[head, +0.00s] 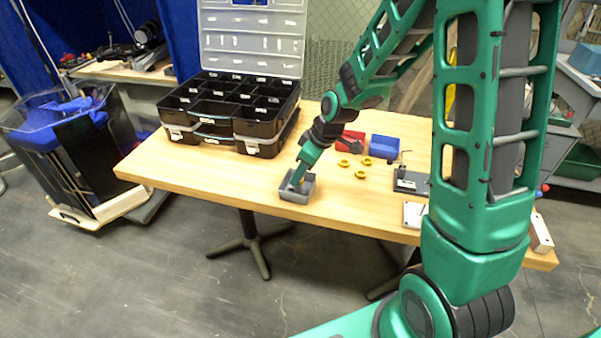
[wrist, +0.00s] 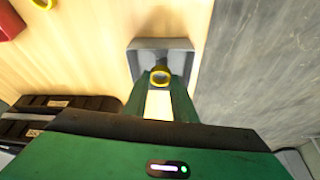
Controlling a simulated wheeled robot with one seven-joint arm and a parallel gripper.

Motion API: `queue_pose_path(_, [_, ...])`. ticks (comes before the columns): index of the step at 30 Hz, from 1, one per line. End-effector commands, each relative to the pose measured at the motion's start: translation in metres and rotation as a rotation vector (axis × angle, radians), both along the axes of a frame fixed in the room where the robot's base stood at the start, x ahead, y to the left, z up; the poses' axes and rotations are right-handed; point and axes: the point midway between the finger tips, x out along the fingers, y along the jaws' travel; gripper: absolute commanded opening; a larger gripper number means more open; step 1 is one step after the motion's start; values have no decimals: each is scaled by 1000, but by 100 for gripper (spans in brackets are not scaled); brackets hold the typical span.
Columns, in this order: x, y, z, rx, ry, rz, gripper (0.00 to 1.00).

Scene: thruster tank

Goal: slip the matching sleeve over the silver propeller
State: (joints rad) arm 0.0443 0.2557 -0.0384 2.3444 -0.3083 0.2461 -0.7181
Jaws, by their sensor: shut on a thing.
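My gripper (head: 297,182) is low over a small grey tray (head: 312,188) near the table's front edge. In the wrist view, my gripper (wrist: 160,82) is shut on a yellow ring-shaped sleeve (wrist: 161,72), held between the fingertips at the tray (wrist: 135,62). Something grey shows through the ring, but I cannot tell whether it is the silver propeller or the tray floor. The propeller is not clearly visible. Three other yellow rings, a left one (head: 343,163), a back one (head: 366,161) and a front one (head: 360,174), lie on the table to the right.
A black organiser case (head: 262,126) with its clear lid raised stands at the left. A red bin (head: 352,140) and a blue bin (head: 384,146) stand behind the rings. A dark fixture (head: 410,181) is further right. The wooden table (head: 215,172) is bare left of the tray.

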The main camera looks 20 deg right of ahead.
Motion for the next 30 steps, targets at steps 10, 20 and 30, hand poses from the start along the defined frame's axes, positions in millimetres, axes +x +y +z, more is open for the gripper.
queue_pose_path(10, [0, 0, -1, 0, 0, 0, 4])
queue_pose_path(20, [0, 0, -2, 0, 1, 1, 4])
queue_pose_path(30, [0, 1, -11, 0, 1, 1, 4])
